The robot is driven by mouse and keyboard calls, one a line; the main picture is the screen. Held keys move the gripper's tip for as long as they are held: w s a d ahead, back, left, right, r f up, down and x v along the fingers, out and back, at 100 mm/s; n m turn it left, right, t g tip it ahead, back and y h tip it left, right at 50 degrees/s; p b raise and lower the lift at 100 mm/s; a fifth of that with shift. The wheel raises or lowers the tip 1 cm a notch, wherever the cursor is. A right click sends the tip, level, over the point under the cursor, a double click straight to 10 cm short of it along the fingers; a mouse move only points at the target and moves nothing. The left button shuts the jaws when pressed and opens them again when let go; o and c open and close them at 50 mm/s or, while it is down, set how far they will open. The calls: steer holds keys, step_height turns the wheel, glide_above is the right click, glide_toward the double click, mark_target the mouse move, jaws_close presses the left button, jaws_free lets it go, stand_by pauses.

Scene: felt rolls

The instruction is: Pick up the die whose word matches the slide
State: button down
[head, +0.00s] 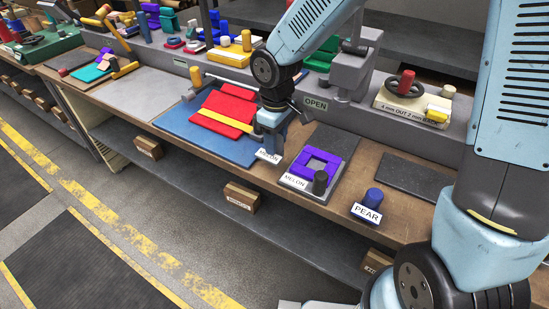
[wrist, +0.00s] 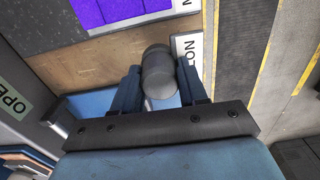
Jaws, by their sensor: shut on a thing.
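My gripper (head: 270,125) is shut on the dark grey knob of a die at the front edge of the blue mat. In the wrist view my gripper (wrist: 160,88) has its fingers on both sides of this knob (wrist: 158,72). The held die's white label (head: 268,156) is small in the head view; its visible letters in the wrist view (wrist: 188,50) read "LON". I cannot tell whether it is clear of the surface. The slide (head: 338,142), right of it, bears a purple square frame (head: 301,162) and a label reading MELON. A blue die (head: 372,198) labelled PEAR stands farther right.
A dark knob (head: 320,181) stands at the slide's front right. The blue mat (head: 180,122) holds red felt and a yellow bar. A grey block with an OPEN sign (head: 316,104) stands behind. A dark pad (head: 415,175) lies at right. The bench's front edge is close.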

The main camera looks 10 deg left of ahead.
steer(key=shift+r, duration=1.35)
